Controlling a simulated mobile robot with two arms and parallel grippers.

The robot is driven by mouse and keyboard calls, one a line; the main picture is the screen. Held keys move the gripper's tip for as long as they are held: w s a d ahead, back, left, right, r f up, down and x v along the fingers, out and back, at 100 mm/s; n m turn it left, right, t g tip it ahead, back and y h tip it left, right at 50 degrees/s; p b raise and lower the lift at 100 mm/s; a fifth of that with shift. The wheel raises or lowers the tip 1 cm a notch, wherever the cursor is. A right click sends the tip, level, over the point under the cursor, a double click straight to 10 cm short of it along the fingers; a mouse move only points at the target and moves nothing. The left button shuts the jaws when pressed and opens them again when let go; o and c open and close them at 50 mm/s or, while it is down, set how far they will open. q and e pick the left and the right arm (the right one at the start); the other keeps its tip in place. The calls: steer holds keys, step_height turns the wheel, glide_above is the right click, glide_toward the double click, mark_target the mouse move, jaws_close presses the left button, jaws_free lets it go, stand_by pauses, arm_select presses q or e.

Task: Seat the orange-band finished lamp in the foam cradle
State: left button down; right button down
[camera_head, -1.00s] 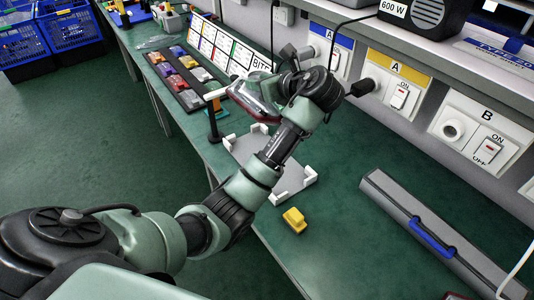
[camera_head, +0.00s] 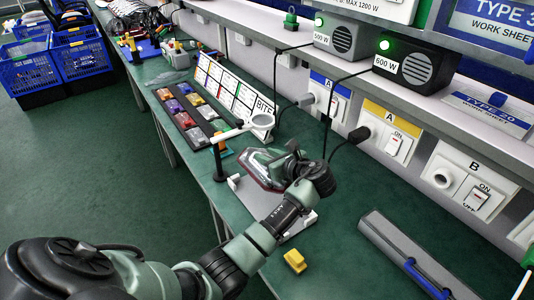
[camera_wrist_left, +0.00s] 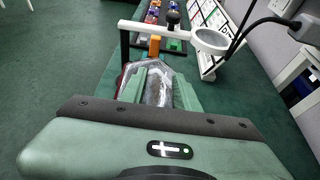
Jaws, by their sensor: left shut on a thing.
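My left gripper (camera_head: 288,168) is shut on a tail lamp (camera_head: 260,170) with a clear cover and a red edge. The lamp also shows between the green fingers in the left wrist view (camera_wrist_left: 158,88). I cannot make out an orange band on it. A white cradle-like tray (camera_head: 303,222) with raised corners lies on the green bench below the lamp and my wrist, which hide much of it. The lamp appears above its far part; I cannot tell whether they touch. My right gripper is not in view.
A black post stand with a white ring (camera_head: 260,121) is just beyond the lamp. A yellow block (camera_head: 295,260) and a long grey case (camera_head: 410,255) lie nearer. A rack of coloured parts (camera_head: 187,115) is farther left. Sockets and cables line the wall.

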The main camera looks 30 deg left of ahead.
arm_select(q)
steer(key=shift+r+p, duration=0.25)
steer(key=shift+p, duration=0.1)
steer(key=shift+f+b, duration=1)
steer(key=shift+f, duration=1.95)
steer(key=shift+p, duration=0.55)
steer(key=shift+p, duration=0.5)
steer(key=shift+f, duration=0.15)
